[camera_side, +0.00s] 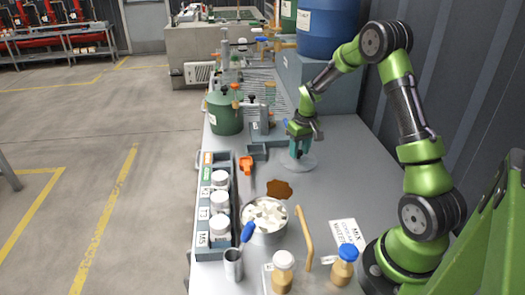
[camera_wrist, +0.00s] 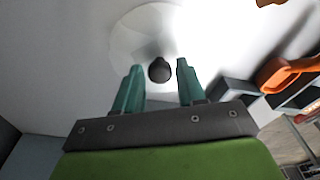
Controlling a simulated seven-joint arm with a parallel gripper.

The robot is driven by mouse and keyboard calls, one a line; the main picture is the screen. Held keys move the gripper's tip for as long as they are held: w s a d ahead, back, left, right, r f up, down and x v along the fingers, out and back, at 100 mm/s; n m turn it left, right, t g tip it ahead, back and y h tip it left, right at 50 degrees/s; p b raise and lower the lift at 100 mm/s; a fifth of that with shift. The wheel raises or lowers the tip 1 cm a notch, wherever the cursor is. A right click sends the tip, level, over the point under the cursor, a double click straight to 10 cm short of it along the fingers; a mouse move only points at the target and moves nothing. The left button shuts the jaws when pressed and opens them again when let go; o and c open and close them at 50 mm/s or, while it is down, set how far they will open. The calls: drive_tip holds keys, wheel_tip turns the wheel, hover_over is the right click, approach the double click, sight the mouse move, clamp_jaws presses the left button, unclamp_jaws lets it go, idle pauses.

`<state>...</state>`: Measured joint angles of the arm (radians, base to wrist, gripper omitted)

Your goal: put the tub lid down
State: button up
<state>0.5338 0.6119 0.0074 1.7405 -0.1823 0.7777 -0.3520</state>
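The tub lid (camera_side: 307,164) is a pale, see-through disc lying flat on the grey bench top, right of the orange scoop. In the wrist view the lid (camera_wrist: 128,38) shows beyond my fingers, with a dark round knob (camera_wrist: 159,71). My gripper (camera_side: 299,154) points down over the lid. In the wrist view its teal fingers stand apart on either side of the knob, with narrow gaps showing. A round tub (camera_side: 265,235) holding white pieces stands open nearer the front. The lid's underside is hidden.
An orange scoop (camera_side: 246,164) and a brown spill (camera_side: 279,189) lie nearby. A rack of white-capped jars (camera_side: 205,240) lines the left edge. A green vessel (camera_side: 223,115) stands behind.

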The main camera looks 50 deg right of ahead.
sight(301, 161)
drive_tip(key=shift+o, duration=1.1)
wheel_tip(301, 161, up, 11)
drive_tip(key=s, duration=0.1)
drive_tip(key=s+a+r+t, duration=0.2)
drive_tip(key=a+r, duration=0.5)
drive_tip(key=a, duration=0.2)
drive_tip(key=s+a+r+t+y, duration=0.1)
drive_tip(key=s+a+r+t, duration=0.1)
drive_tip(key=s+a, duration=0.5)
drive_tip(key=s+a+r+t+y, duration=0.1)
drive_tip(key=s+a+t, duration=0.1)
drive_tip(key=s+a, duration=0.4)
drive_tip(key=a, duration=0.4)
drive_tip(key=shift+s+a+r+y, duration=0.2)
drive_tip(key=shift+s+r+y, duration=0.1)
drive_tip(key=shift+s+r, duration=0.1)
